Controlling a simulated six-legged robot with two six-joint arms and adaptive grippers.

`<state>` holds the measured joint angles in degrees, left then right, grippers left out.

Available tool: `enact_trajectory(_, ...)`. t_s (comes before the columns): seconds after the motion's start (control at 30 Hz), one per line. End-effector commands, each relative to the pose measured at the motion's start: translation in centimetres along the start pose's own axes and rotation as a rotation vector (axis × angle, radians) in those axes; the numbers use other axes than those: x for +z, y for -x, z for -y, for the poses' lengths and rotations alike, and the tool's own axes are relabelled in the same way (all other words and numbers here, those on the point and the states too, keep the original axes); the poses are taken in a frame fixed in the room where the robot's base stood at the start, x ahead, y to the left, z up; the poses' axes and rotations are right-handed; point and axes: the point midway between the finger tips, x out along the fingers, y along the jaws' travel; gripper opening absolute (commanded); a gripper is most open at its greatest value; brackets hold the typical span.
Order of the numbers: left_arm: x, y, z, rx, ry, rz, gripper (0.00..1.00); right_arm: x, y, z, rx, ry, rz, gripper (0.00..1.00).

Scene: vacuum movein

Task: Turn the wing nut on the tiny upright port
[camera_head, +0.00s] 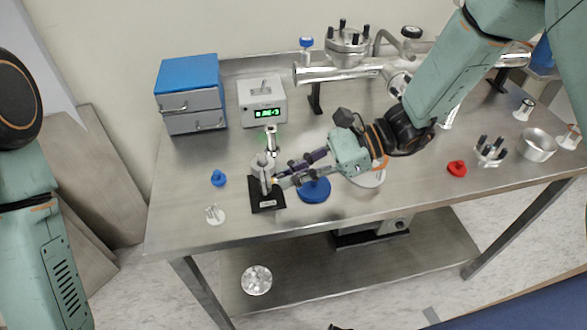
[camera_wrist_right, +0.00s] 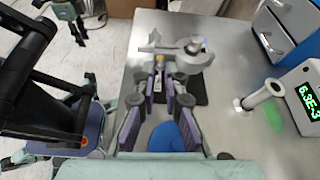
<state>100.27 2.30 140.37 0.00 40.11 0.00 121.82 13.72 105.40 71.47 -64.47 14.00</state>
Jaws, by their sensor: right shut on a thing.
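The tiny upright port (camera_head: 262,166) stands on a small black base (camera_head: 268,205) near the front left of the steel table. It also shows in the right wrist view as a grey round fitting (camera_wrist_right: 196,50). My right gripper (camera_head: 276,181) reaches it from the right, low and nearly level. Its purple-padded fingers (camera_wrist_right: 162,72) close at the port's clamp and are shut on the wing nut, which the fingertips mostly hide. A grey wing-like piece (camera_wrist_right: 155,44) shows just beyond the tips. My left arm is at the left edge; its gripper is out of view.
A blue disc (camera_head: 314,190) lies under my right gripper. A blue knob (camera_head: 219,178) and a white wing piece (camera_head: 215,215) lie left of the port. A gauge box (camera_head: 262,103), blue-topped drawers (camera_head: 190,95) and metal piping (camera_head: 335,73) stand behind. A red knob (camera_head: 457,168) lies right.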

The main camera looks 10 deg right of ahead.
Motion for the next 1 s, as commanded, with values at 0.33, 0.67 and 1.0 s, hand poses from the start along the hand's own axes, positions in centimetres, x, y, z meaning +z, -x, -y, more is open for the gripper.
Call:
enact_trajectory(0.33, 0.0, 0.01, 0.0, 0.0, 0.0, 0.0, 0.28, -0.08, -0.04, -0.07, 0.003, -0.005, 0.0, 0.0)
enact_trajectory(0.67, 0.0, 0.01, 0.0, 0.0, 0.0, 0.0, 0.28, -0.05, -0.03, -0.05, 0.003, -0.004, 0.0, 0.33)
enact_trajectory(1.0, -0.01, 0.02, 0.0, 0.0, 0.0, 0.0, 0.28, 0.0, 0.2, 0.02, 0.001, -0.003, 0.001, 0.33)
